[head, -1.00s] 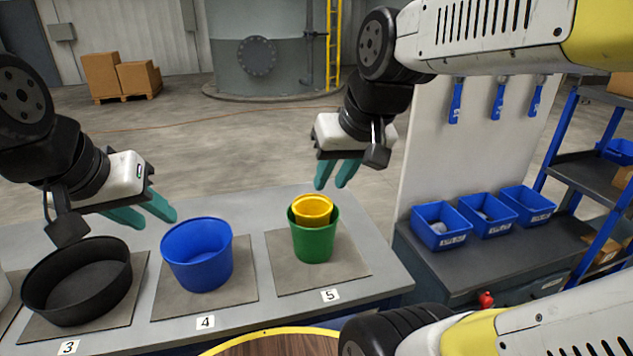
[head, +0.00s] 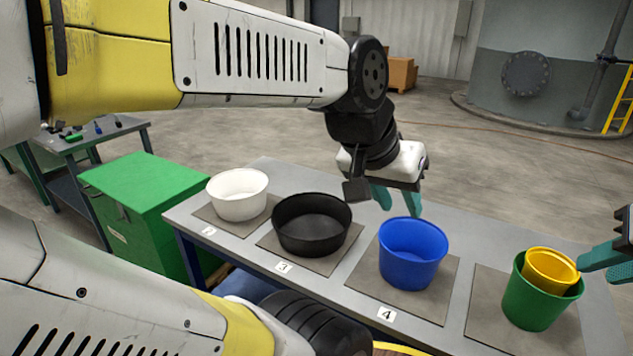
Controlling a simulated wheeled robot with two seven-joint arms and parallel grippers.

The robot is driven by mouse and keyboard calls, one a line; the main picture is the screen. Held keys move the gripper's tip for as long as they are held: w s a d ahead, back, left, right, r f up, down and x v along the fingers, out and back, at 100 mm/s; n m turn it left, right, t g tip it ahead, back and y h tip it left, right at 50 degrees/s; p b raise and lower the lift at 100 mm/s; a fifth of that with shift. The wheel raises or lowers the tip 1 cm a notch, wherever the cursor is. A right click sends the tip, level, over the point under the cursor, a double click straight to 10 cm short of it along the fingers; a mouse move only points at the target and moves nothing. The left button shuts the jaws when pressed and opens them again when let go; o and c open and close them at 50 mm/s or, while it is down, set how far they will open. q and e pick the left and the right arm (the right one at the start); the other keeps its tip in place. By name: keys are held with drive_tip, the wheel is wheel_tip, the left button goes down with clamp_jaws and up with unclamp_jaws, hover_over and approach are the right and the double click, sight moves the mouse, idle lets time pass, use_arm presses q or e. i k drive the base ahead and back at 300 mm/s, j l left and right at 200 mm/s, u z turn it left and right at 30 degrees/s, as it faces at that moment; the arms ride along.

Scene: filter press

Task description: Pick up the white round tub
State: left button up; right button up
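The white round tub (head: 238,196) stands upright on a grey mat marked 2, at the left end of the row on the grey table. It looks empty. My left gripper (head: 398,203) hangs above and behind the blue tub, to the right of the white tub and clear of it. Its two teal fingers are apart with nothing between them. My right gripper (head: 603,260) is at the right edge of the picture, beside the yellow tub. Its teal fingers show only partly, and their gap cannot be judged.
A black tub (head: 311,226), a blue tub (head: 411,254) and a green tub (head: 540,305) with a yellow tub (head: 550,270) inside stand on the table (head: 275,172). A green box (head: 143,205) stands left of the table.

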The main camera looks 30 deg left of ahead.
sight(239, 195)
drive_tip(key=u, duration=1.85)
